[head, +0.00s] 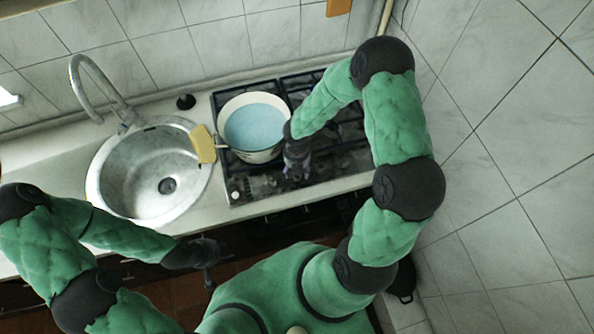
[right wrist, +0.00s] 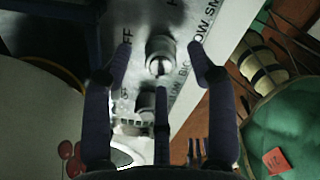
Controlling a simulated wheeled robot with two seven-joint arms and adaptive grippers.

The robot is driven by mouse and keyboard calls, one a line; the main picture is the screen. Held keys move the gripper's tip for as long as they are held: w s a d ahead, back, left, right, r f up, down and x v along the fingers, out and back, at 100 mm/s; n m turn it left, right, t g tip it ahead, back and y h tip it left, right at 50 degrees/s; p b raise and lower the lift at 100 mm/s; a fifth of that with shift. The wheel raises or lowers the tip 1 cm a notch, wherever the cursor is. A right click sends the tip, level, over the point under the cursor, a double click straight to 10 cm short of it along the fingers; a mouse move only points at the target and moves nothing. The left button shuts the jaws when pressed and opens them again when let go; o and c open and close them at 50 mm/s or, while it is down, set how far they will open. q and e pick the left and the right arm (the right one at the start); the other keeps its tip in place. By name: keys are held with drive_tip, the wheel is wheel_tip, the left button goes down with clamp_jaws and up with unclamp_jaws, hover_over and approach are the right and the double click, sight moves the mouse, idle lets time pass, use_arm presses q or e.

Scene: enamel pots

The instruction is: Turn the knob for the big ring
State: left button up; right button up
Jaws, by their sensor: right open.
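My right gripper (head: 297,172) is over the front of the hob. In the right wrist view its fingers (right wrist: 160,48) are apart, one on each side of the first knob; contact cannot be told. My left gripper (head: 208,278) hangs away from the counter, its jaws unclear.
A cream pot (head: 251,156) with blue contents stands on the hob's left side, close to my right gripper. A yellow sponge-like block (head: 203,144) is beside it. A round sink (head: 130,190) with a tap (head: 92,72) lies further left. A tiled wall (head: 500,190) bounds the right.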

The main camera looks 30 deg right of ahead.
wheel_tip(320, 180, up, 10)
idle(0.4)
idle(0.5)
